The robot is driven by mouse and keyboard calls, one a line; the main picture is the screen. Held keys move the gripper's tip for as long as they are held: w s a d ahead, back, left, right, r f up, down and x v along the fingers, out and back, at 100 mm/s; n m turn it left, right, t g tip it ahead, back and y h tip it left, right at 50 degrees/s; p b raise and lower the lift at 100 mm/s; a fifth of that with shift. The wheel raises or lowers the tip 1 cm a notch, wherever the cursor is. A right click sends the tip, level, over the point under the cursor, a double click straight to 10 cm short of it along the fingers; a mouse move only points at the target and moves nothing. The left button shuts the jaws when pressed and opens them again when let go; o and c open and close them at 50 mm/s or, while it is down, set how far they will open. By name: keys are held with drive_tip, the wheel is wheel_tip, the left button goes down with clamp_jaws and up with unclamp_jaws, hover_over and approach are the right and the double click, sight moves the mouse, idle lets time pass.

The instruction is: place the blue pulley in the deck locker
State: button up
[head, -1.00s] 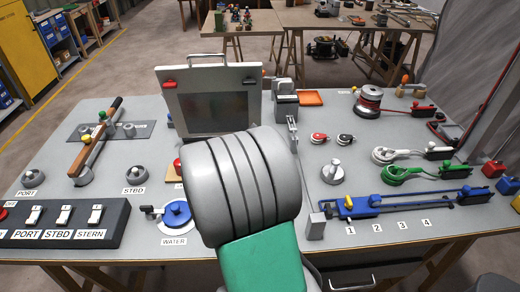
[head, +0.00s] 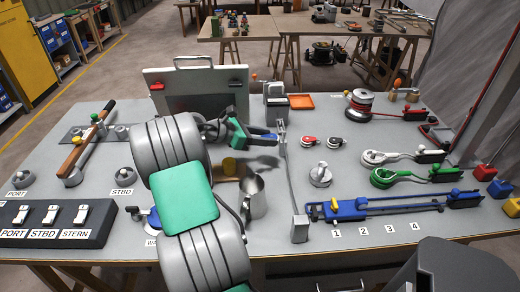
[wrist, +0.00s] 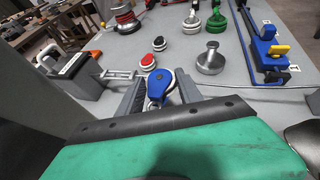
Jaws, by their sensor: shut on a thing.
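The blue pulley (wrist: 160,85) sits between the fingers of my gripper (wrist: 158,100) in the wrist view. In the head view my gripper (head: 258,136) is shut on the pulley, above the middle of the bench, with a shadow beneath. The pulley is small and partly hidden there. A grey panel (head: 196,92) with a top handle stands upright behind my arm; it looks like the raised lid of the deck locker. My arm hides the area in front of it, so I cannot see the locker's opening.
Blue track (head: 390,207) lies front right.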

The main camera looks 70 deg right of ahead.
hover_over(264, 155)
drive_tip(key=f, duration=0.6)
drive_tip(key=shift+s+a+b, duration=0.15)
drive_tip(key=shift+s+b, duration=0.05)
drive_tip(key=shift+b, duration=0.1)
wheel_tip(264, 155, down, 3)
drive_tip(key=shift+w+f, duration=0.1)
drive_tip(key=shift+f, duration=0.05)
drive_tip(key=o, duration=1.4)
